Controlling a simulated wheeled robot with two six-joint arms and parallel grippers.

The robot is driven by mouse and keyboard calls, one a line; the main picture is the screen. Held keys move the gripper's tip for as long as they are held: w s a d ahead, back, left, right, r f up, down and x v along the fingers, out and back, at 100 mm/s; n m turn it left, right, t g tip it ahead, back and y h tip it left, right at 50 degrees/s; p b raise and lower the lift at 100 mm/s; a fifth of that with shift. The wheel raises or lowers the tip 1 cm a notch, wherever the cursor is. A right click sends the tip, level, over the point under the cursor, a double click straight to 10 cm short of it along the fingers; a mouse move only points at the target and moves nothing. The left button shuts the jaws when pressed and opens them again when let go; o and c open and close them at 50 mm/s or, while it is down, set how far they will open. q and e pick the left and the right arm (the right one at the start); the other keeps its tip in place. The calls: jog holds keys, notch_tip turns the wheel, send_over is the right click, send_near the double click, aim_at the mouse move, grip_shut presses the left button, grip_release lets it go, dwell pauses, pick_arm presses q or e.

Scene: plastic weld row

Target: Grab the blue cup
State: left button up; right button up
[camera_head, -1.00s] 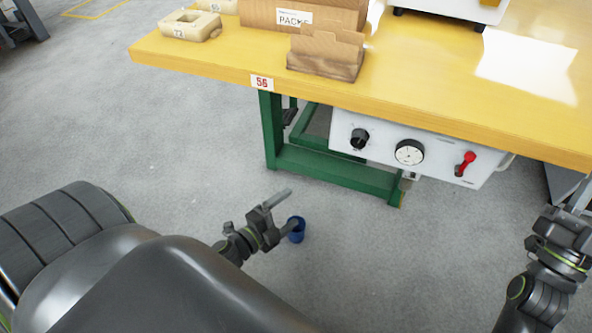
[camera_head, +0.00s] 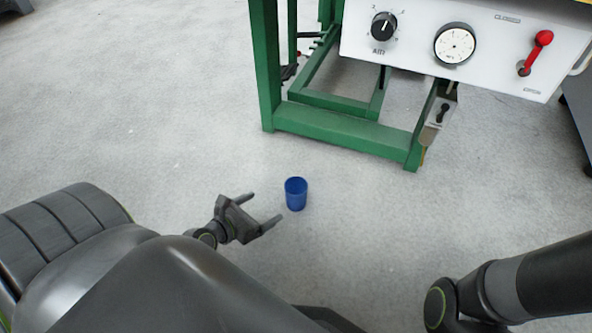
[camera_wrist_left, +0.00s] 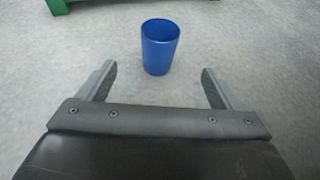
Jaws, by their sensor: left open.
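A blue cup (camera_head: 296,194) stands upright on the grey floor, in front of the green bench frame. My left gripper (camera_head: 262,210) is open and empty, to the left of the cup and apart from it. In the left wrist view the cup (camera_wrist_left: 160,47) stands ahead of the two spread fingers (camera_wrist_left: 158,84), roughly centred between them and beyond their tips. My right arm shows at the lower right of the head view, but its gripper is outside the picture.
The green bench frame (camera_head: 345,128) stands on the floor behind the cup. A white control panel (camera_head: 480,45) with a dial, a knob and a red lever hangs above it to the right. The floor around the cup is clear.

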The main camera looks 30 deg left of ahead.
aim_at(288, 193)
pick_arm(q)
jog(key=b+x, duration=0.4)
jog(key=x, duration=0.8)
jog(key=shift+b, duration=0.35)
jog(key=b+x, duration=0.3)
jog(key=x, duration=0.1)
jog(key=shift+b, duration=0.35)
jog(key=shift+w+d+f+b, duration=0.1)
jog(key=shift+w+b, duration=0.25)
jog(key=shift+w, duration=0.3)
jog(key=c, duration=1.1)
